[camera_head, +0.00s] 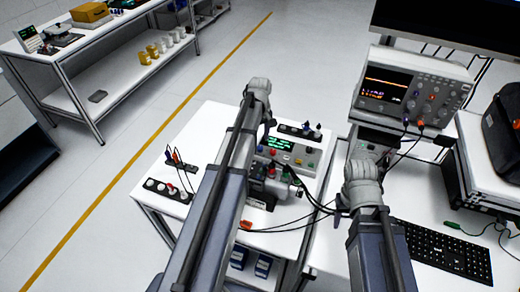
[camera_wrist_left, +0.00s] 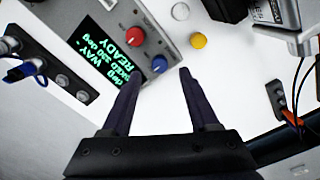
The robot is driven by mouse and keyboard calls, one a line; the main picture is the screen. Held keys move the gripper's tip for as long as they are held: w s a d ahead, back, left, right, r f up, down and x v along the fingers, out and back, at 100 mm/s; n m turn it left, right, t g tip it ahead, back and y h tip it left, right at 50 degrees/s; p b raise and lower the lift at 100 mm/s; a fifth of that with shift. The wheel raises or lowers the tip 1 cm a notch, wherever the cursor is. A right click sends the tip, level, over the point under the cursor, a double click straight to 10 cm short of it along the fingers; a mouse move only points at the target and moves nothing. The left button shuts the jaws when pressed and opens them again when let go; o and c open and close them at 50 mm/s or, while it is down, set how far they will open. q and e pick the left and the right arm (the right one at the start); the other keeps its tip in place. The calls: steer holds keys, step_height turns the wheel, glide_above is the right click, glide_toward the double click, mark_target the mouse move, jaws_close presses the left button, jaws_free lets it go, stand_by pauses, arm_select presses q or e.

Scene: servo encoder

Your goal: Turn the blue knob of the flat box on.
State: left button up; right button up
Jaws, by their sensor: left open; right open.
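The flat grey box (camera_head: 311,158) with a green-lit display lies on the white table, partly behind my left arm. In the left wrist view the box (camera_wrist_left: 168,15) shows its display (camera_wrist_left: 105,45) reading READY, a red knob (camera_wrist_left: 135,36) and a yellow knob (camera_wrist_left: 198,40).
Connector strips (camera_head: 168,190) stand left of the box, and another (camera_head: 300,132) behind it. Black cables run along the box's right side. An oscilloscope (camera_head: 413,88) and a keyboard (camera_head: 440,250) are on the right-hand bench.

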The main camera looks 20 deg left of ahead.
mark_target(260, 148)
arm_select(q)
step_height(260, 148, down, 4)
steer(key=b, duration=0.3)
arm_select(e)
step_height(260, 148, down, 4)
arm_select(q)
steer(key=shift+c, duration=0.3)
jaws_close()
